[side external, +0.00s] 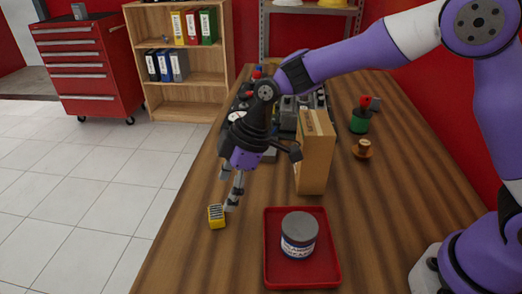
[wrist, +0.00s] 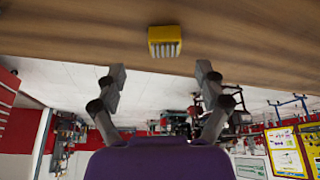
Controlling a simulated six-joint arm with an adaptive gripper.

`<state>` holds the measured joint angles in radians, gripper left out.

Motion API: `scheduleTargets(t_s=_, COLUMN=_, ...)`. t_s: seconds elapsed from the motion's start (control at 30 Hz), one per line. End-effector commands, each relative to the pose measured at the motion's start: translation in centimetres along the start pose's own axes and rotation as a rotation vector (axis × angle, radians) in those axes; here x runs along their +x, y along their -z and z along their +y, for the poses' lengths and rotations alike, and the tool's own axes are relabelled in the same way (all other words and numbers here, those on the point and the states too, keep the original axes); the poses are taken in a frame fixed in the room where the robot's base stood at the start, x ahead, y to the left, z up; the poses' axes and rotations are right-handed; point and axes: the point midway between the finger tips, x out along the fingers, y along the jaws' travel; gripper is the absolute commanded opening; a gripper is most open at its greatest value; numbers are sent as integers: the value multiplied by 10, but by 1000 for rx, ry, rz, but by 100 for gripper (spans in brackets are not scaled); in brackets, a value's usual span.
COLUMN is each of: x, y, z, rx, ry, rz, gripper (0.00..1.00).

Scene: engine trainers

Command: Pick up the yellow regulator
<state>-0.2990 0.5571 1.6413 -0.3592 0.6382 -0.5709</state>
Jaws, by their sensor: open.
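The yellow regulator (side external: 217,216) is a small yellow block with grey fins. It rests on the wooden table near its left edge. In the wrist view the regulator (wrist: 164,41) shows at the top centre, beyond the fingertips and roughly between their lines. My gripper (side external: 235,195) is just to the right of and above the regulator in the side view, tilted downward. In the wrist view my gripper (wrist: 160,70) has its two fingers spread wide with nothing between them. I cannot tell the exact height of the fingertips above the table.
A red tray (side external: 272,270) holding a jar (side external: 299,234) stands right of the regulator. A green can (side external: 360,119) and a small brown object (side external: 362,148) are farther right. The table around the regulator is clear.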

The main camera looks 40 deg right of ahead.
Motion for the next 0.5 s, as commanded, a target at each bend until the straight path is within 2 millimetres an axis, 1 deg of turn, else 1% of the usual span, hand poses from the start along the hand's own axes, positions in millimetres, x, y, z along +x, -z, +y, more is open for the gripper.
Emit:
scheduleTargets(t_s=0.2, x=32, y=4, z=-7, rx=1, ry=3, rz=-4, gripper=83)
scheduleTargets(t_s=0.3, x=45, y=5, z=-7, rx=2, ry=2, rz=-2, gripper=83)
scheduleTargets(t_s=0.4, x=51, y=5, z=-6, rx=2, ry=0, rz=0, gripper=83)
scheduleTargets(t_s=0.5, x=52, y=5, z=-6, rx=2, ry=-1, rz=0, gripper=83)
